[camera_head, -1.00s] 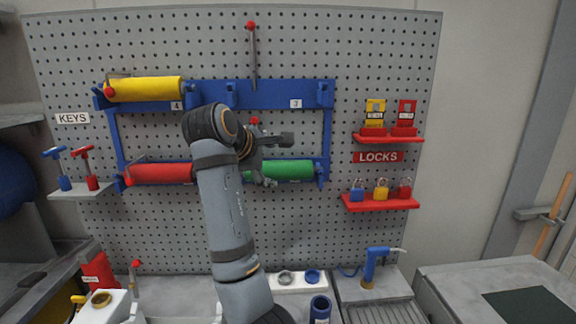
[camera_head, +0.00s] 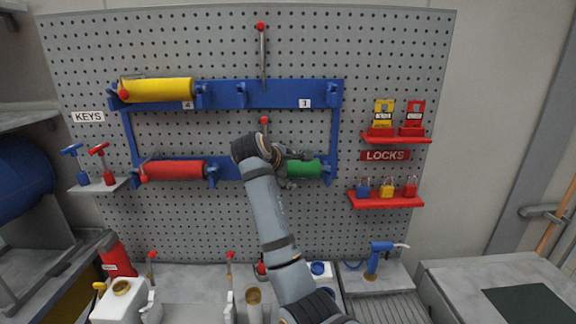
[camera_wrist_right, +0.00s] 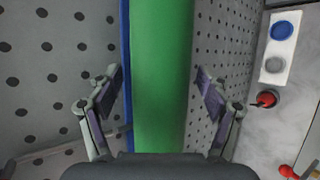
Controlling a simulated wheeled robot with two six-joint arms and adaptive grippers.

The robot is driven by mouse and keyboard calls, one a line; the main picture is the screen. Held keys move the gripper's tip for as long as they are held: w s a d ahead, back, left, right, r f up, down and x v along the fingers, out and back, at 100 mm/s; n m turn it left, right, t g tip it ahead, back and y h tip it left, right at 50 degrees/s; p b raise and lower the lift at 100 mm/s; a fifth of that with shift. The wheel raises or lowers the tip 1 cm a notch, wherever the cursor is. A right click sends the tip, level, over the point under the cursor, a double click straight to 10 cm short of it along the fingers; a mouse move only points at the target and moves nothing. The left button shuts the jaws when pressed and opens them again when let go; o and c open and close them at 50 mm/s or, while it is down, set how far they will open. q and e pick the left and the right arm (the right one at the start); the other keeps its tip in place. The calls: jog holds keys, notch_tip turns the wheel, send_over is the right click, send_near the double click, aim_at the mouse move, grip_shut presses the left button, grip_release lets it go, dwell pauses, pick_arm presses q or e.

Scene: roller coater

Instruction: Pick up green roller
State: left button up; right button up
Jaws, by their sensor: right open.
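The green roller (camera_head: 304,169) lies level in the lower right of the blue rack on the pegboard, its left part hidden behind my right gripper and wrist. In the right wrist view the green roller (camera_wrist_right: 160,75) runs up the middle of the picture, between the two fingers. My right gripper (camera_head: 297,170) is open in front of the roller, with a finger to each side of it in the wrist view (camera_wrist_right: 162,90). My left gripper is not in view.
The blue rack (camera_head: 270,94) also holds a yellow roller (camera_head: 160,90) and a red roller (camera_head: 175,170). Red shelves with padlocks (camera_head: 387,201) are to the right, a key shelf (camera_head: 100,186) to the left. A bench with several items stands below.

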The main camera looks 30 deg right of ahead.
jog(key=shift+a+r, duration=0.1)
jog(key=shift+a, duration=0.2)
jog(key=c, duration=1.1)
jog(key=shift+c, duration=0.3)
jog(key=shift+d+r, duration=0.15)
jog(key=shift+r, duration=0.45)
jog(key=s+a+r+b, duration=0.1)
jog(key=s+a+r, duration=0.4)
jog(key=r, duration=0.3)
jog(key=s+a+r+b, duration=0.1)
jog(key=s+a+r, duration=0.3)
jog(key=r, duration=0.4)
jog(key=shift+s+a+r, duration=0.15)
jog(key=shift+s+a, duration=0.25)
jog(key=shift+s, duration=0.15)
